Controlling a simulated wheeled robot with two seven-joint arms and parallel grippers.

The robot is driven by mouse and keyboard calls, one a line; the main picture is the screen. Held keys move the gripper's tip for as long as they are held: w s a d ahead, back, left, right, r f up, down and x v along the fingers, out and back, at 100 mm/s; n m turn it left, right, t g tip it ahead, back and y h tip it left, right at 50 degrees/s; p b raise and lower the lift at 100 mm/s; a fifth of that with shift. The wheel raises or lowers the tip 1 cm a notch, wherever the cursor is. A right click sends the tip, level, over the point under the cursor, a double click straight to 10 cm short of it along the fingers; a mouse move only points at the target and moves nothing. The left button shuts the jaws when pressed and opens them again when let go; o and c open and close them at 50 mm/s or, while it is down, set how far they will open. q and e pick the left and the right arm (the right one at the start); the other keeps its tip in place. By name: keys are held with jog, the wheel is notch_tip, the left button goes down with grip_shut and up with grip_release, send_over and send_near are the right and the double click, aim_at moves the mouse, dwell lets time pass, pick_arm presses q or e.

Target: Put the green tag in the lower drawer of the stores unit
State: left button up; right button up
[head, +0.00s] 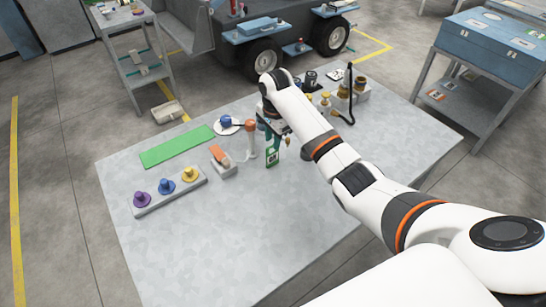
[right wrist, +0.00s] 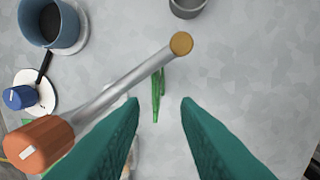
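The green tag (head: 271,157) stands upright at the middle of the table, with a white patch on its face in the head view. In the right wrist view the green tag (right wrist: 157,95) is thin, nearly edge-on, between and beyond my fingertips. My right gripper (head: 270,140) points down over it, with teal fingers. In the right wrist view the right gripper (right wrist: 159,100) is open, with a gap on each side of the tag. A blue drawer-like unit (head: 490,42) on a grey stand at the upper right may be the stores unit; I cannot tell. My left gripper is not in view.
A grey post with an orange cap (head: 250,127) stands close left of my gripper. Nearby are a white dish (head: 227,130), a green mat (head: 177,147) and a rack with knobs (head: 146,207). Several jars stand behind my arm. The table's front (head: 235,235) is clear.

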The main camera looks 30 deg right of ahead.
aim_at(271, 159)
notch_tip(271, 159, down, 6)
jog(key=shift+w+a+f+p, duration=0.1)
jog(key=shift+w+a+p, duration=0.05)
jog(key=shift+p, duration=0.4)
grip_shut()
